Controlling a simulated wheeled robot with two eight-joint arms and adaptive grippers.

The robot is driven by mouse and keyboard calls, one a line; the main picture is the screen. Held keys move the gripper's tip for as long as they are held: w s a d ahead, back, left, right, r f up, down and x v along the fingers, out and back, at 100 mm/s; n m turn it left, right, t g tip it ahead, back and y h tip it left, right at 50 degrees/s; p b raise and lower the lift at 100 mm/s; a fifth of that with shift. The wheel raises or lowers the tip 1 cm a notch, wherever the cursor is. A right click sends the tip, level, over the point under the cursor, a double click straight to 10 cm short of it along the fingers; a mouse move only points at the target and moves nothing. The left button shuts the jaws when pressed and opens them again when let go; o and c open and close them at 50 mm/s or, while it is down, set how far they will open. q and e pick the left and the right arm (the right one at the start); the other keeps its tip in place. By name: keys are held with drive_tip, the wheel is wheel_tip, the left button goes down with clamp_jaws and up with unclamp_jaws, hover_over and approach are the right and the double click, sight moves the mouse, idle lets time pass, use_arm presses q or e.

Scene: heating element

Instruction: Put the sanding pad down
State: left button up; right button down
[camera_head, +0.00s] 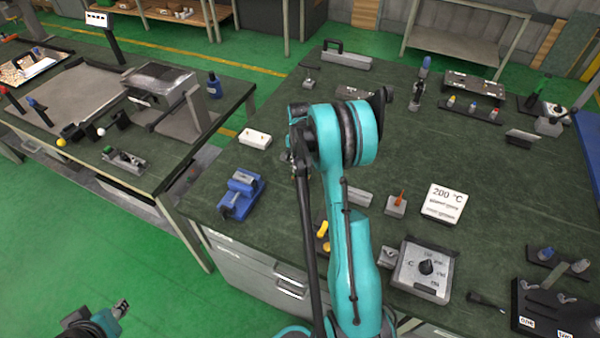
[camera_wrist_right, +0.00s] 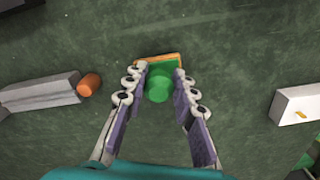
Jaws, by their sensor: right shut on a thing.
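In the right wrist view, my right gripper (camera_wrist_right: 163,92) is shut on the sanding pad (camera_wrist_right: 158,88), a green square with a round green knob and an orange edge. The fingers grip it from both sides. The dark green tabletop (camera_wrist_right: 220,40) lies below it; I cannot tell whether the pad touches it. In the head view, my teal right arm reaches over the table (camera_head: 460,150) and hides the right gripper and the pad. My left gripper (camera_head: 121,307) is at the lower left, over the green floor and away from the table; its finger opening is too small to tell.
In the right wrist view, a grey bar (camera_wrist_right: 40,93) with an orange cylinder (camera_wrist_right: 89,84) lies to the left, and a white block (camera_wrist_right: 298,103) to the right. In the head view, a blue vise (camera_head: 240,194) and a dial box (camera_head: 424,270) stand near the front edge.

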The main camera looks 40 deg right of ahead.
drive_tip(key=shift+f, duration=0.4)
drive_tip(key=shift+f, duration=0.15)
drive_tip(key=c, duration=1.2)
unclamp_jaws()
